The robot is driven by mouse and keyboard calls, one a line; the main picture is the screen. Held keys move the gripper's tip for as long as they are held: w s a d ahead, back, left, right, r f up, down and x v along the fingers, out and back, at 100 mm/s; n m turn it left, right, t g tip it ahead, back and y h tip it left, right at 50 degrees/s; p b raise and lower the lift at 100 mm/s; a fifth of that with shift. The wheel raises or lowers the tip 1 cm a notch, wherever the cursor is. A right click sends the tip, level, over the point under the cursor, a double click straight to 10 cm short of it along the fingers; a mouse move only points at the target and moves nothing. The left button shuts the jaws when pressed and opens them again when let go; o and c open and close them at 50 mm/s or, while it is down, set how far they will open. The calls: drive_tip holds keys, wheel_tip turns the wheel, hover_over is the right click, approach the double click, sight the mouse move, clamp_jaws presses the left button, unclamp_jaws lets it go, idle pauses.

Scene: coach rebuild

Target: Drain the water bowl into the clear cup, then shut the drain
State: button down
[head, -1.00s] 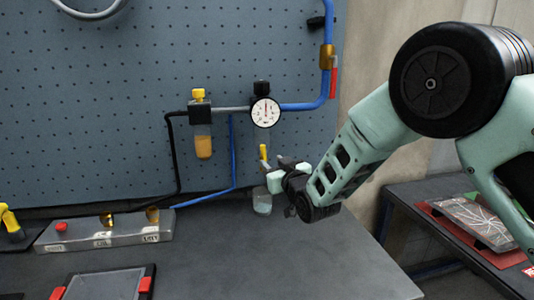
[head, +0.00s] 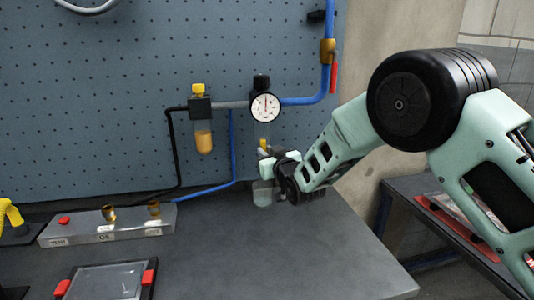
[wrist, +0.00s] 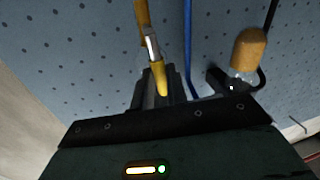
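The clear water bowl (head: 262,131) hangs below the round gauge on the board and is hard to make out. A small yellow drain lever (head: 263,144) shows under it, mostly hidden by my gripper. The clear cup (head: 263,197) stands on the bench below, with my gripper in front of its upper part. My gripper (head: 266,162) is at the drain, just above the cup. In the wrist view, a yellow-tipped metal piece (wrist: 157,74) lies at the dark fingertips (wrist: 160,88). I cannot tell whether the fingers are closed on it.
An amber bowl (head: 203,142) with a yellow knob hangs to the left. A blue hose (head: 233,150) and a black hose run down the board. A grey block (head: 108,225) with brass fittings and a red-cornered tray (head: 105,284) are on the bench. The bench's right front is clear.

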drive_tip(key=s+a+f+n+h+b, duration=0.1)
drive_tip(key=a+f+n+h+b, duration=0.2)
drive_tip(key=n+b, duration=0.5)
drive_tip(key=shift+s+a+f+n+g+h+b, duration=0.3)
drive_tip(key=shift+a+f+n, duration=0.4)
drive_tip(key=shift+n, duration=2.7)
drive_tip(key=shift+w, duration=0.1)
drive_tip(key=c, duration=1.4)
unclamp_jaws()
